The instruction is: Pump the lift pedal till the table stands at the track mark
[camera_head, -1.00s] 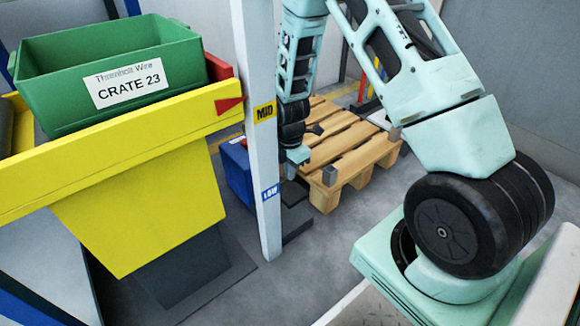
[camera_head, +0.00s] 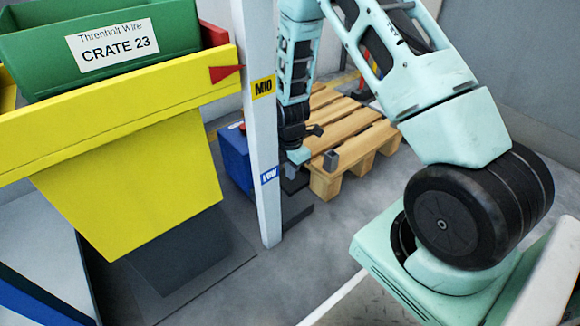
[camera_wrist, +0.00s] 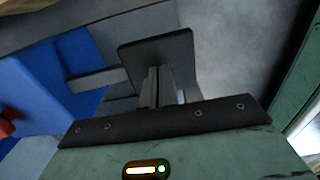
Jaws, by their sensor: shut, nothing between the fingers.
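The yellow lift table (camera_head: 130,180) stands at the left with the green crate 23 (camera_head: 40,68) on it. Its red pointer (camera_head: 225,74) sits slightly above the level of the black-on-yellow MID mark (camera_head: 263,87) in the picture. The white track post (camera_head: 252,130) also bears a blue LOW mark (camera_head: 269,176), well below the pointer. The dark pedal plate (camera_wrist: 178,52) shows in the wrist view beside the blue pump box (camera_wrist: 65,65). My gripper (camera_wrist: 154,85) is shut and empty over the pedal; whether they touch is unclear.
The blue box (camera_head: 235,158) stands behind the post. Grey floor (camera_head: 290,275) is open in front of the post. A grey wall (camera_head: 510,70) closes off the right.

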